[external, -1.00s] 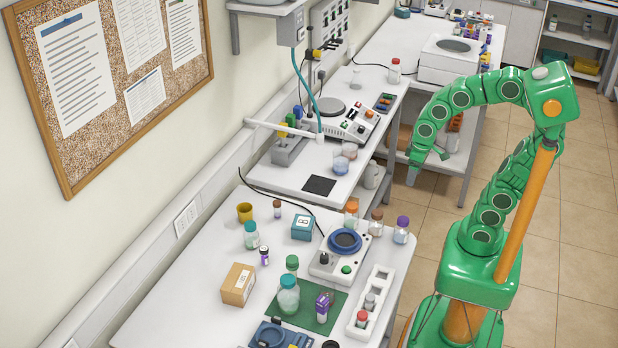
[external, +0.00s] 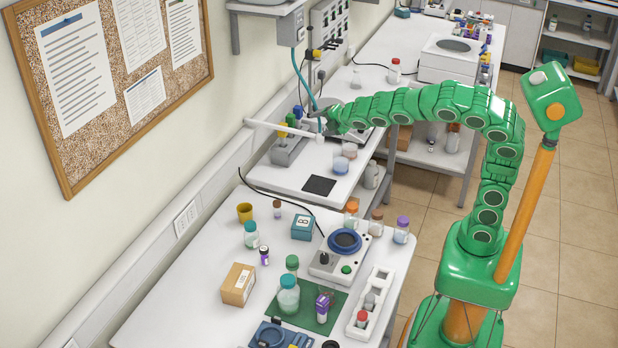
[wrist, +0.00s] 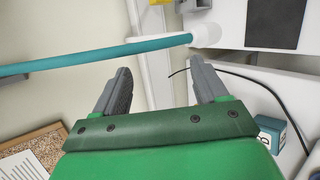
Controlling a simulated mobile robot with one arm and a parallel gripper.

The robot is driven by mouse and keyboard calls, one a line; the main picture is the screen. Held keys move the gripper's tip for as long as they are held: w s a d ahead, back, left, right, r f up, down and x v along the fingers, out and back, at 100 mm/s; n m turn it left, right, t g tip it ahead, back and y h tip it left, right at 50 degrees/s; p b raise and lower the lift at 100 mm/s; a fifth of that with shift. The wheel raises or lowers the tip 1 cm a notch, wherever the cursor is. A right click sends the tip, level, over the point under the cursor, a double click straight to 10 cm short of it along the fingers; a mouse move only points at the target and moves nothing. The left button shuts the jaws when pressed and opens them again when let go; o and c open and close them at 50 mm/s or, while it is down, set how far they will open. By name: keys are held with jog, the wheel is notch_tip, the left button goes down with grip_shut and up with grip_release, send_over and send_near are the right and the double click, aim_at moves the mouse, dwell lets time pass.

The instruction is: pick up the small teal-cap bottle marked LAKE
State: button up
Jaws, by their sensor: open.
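A small bottle with a teal cap (external: 251,236) stands upright on the near white table, toward its wall side; no LAKE mark is readable at this size. A bigger jar with a teal lid (external: 289,294) stands nearer on a green mat. My gripper (external: 328,122) is far from both, over the middle bench near the wall. In the wrist view my gripper (wrist: 160,80) has its two grey fingers apart with nothing between them. Neither teal-topped container shows in the wrist view.
A teal hose (wrist: 120,50) with a white end crosses just ahead of my fingers. A dark square pad (external: 319,185) lies on the middle bench. A teal box (external: 302,227), yellow cup (external: 245,212) and cardboard box (external: 238,284) stand around the small bottle. The table's left part is clear.

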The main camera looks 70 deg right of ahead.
aim_at(251, 224)
jog(key=w+a+f+n+t+y, duration=0.35)
jog(key=w+a+n+y, duration=0.25)
jog(key=w+a+n, duration=0.9)
jog(key=s+a+f+n+g+y, duration=0.2)
jog(key=a+f+n+y, duration=0.1)
jog(key=a+f+n, duration=0.2)
jog(key=s+a+f+n+g+y, duration=0.2)
jog(key=a+f+n, duration=0.3)
jog(key=s+a+f+n+g+y, duration=0.2)
jog(key=a+f+n+y, duration=0.1)
jog(key=a+f+n, duration=0.2)
jog(key=shift+s+a+f+g+y, duration=0.2)
jog(key=shift+a+f+g+y, duration=0.15)
jog(key=shift+a+f, duration=0.25)
jog(key=shift+x, duration=1.15)
jog(key=shift+s+x, duration=0.2)
jog(key=shift+x, duration=2.5)
